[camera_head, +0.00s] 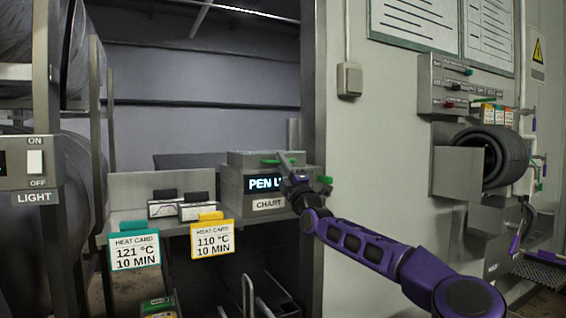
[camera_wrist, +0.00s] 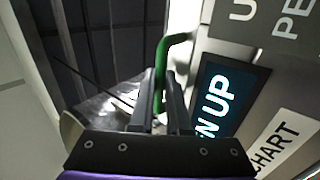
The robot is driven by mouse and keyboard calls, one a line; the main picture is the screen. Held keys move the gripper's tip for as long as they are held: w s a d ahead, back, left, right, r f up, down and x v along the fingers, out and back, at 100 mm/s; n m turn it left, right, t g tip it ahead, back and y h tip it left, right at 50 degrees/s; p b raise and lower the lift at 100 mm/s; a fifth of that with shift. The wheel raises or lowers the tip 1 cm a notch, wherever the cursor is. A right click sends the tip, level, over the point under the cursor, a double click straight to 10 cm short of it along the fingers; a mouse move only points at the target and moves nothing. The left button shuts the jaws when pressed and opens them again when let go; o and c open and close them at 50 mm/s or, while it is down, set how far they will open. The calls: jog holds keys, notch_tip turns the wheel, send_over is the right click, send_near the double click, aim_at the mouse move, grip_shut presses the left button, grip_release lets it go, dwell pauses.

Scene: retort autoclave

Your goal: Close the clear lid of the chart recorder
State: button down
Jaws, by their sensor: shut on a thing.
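The chart recorder (camera_head: 232,188) is a grey box on the shelf, with a lit screen (camera_head: 262,184) that reads "PEN" and a CHART label (camera_head: 269,204). In the wrist view the screen (camera_wrist: 217,95) reads "UP". My gripper (camera_head: 292,178) is at the recorder's upper right front. In the wrist view my gripper (camera_wrist: 163,95) is shut on a bent green handle (camera_wrist: 165,60), which stands between its fingers. Green also shows along the recorder's top (camera_head: 271,161). The clear lid is hard to make out, and I cannot tell its angle.
Heat cards in teal (camera_head: 134,250) and yellow (camera_head: 212,238) hang at the shelf's front edge. Small chart pieces (camera_head: 180,209) stand left of the recorder. A grey post and wall (camera_head: 345,150) rise close to its right. A rack stands at far left.

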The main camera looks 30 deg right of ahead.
jog(key=shift+w+f, duration=0.1)
jog(key=shift+f, duration=0.25)
jog(key=c, duration=1)
grip_release()
jog(key=shift+o, duration=0.6)
jog(key=shift+r, duration=0.1)
jog(key=shift+r, duration=0.1)
